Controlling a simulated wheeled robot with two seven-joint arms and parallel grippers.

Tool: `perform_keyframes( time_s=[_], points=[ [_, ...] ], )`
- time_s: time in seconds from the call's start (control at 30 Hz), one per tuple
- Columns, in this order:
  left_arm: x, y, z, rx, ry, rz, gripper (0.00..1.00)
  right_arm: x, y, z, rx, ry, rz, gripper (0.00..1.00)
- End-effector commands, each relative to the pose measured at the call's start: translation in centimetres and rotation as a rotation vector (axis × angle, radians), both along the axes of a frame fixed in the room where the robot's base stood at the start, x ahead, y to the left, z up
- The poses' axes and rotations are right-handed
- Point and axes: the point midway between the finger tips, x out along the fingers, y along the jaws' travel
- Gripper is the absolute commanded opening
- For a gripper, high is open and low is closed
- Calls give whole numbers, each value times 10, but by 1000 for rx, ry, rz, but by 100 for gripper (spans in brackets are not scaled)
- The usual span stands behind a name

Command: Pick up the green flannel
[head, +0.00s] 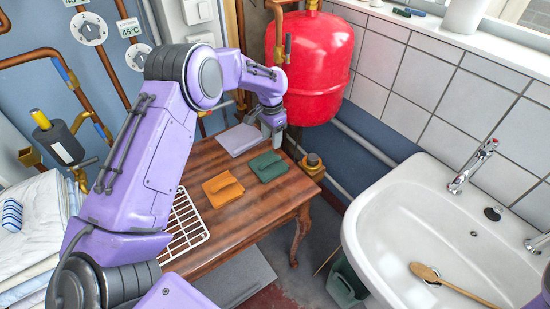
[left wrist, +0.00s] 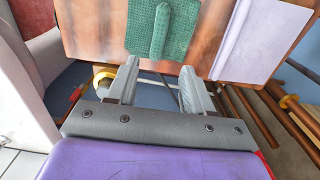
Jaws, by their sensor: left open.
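The green flannel (head: 267,166) lies folded on the wooden table, near its far right edge. In the left wrist view the green flannel (left wrist: 162,28) shows a waffle weave and a raised fold along its middle. My left gripper (head: 272,130) is above the table's far edge, beyond the flannel. In the left wrist view its two fingers (left wrist: 160,75) are apart with nothing between them, and the flannel lies ahead of the tips. The height of the fingers over the table is hard to tell. My right gripper is out of view.
An orange cloth (head: 222,188) and a grey-lilac cloth (head: 239,139) lie beside the flannel on the wooden table (head: 243,222). A white rack (head: 186,226) is at the near left. A red tank (head: 310,65) stands close behind my left gripper. A sink (head: 400,220) is at right.

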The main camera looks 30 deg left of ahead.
Motion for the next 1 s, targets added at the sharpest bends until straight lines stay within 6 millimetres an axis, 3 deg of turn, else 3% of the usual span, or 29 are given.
perform_keyframes(
  time_s=[0.5,0.8,0.97,1.0],
  points=[
    [-6,2,-83,0,5,-4,51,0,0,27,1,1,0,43],
    [-7,4,-93,0,3,-2,51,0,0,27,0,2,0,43],
    [-7,3,-93,0,3,-2,0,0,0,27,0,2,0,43],
    [-7,3,-93,0,3,-2,0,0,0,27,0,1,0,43]
  ],
)
